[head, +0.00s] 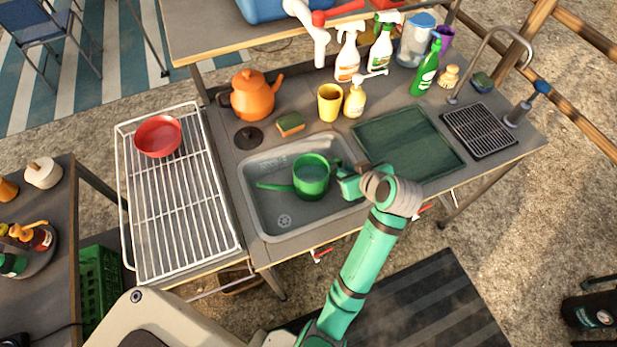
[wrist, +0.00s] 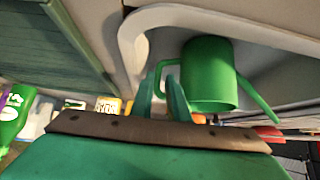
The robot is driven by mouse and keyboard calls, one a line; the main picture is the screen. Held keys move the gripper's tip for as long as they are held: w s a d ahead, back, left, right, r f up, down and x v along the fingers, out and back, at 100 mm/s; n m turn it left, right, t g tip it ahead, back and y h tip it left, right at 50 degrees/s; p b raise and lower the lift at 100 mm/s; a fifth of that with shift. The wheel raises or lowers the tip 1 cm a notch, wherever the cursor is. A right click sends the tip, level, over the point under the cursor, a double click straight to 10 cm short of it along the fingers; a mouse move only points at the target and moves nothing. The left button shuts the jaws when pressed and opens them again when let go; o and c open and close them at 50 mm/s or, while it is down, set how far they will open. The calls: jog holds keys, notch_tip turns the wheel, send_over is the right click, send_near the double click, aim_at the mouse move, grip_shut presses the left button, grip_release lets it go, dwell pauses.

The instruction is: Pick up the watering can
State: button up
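A green watering can (head: 311,177) stands in the grey sink basin (head: 262,217), its spout pointing left and its handle side towards my gripper. My gripper (head: 341,172) is at the right of the can, over the basin's right side. In the wrist view the can (wrist: 208,75) appears just beyond my gripper's fingers (wrist: 163,92). The two fingers stand apart, with the can's handle at or between their tips. Whether they touch the handle I cannot tell.
A green board (head: 408,147) lies right of the sink. An orange kettle (head: 257,95), a sponge (head: 290,124), a yellow cup (head: 330,102) and a soap dispenser (head: 355,98) stand behind it. A wire rack (head: 182,205) with a red bowl (head: 158,136) is at the left.

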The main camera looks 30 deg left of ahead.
jog(key=shift+x, duration=1.5)
jog(key=shift+d+f, duration=0.1)
jog(key=shift+d, duration=0.05)
grip_shut()
